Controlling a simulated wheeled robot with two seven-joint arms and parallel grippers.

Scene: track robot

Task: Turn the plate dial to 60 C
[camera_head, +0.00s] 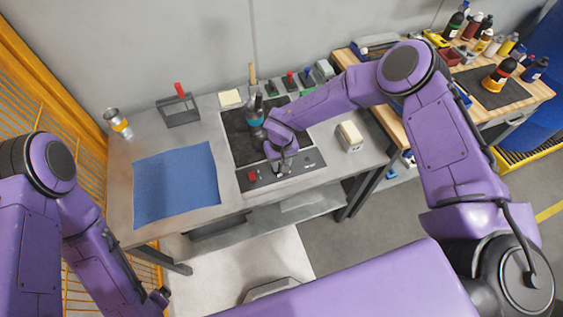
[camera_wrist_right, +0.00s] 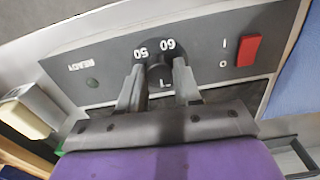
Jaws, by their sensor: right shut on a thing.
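The hot plate (camera_head: 236,150) has a dark top and a grey front panel (camera_head: 308,161) on the workbench. Its round black dial (camera_wrist_right: 160,76) sits between the fingers of my right gripper (camera_wrist_right: 160,86), which is shut on it. The labels 50 and 60 appear upside down just above the dial in the right wrist view. I cannot tell clearly where the dial's pointer stands. In the head view my right gripper (camera_head: 283,166) is at the panel, and the dial is hidden there. My left gripper (camera_head: 158,298) is low at the left, its jaws unclear.
A dark rack (camera_head: 179,110) and a metal cup (camera_head: 117,122) stand at the back left.

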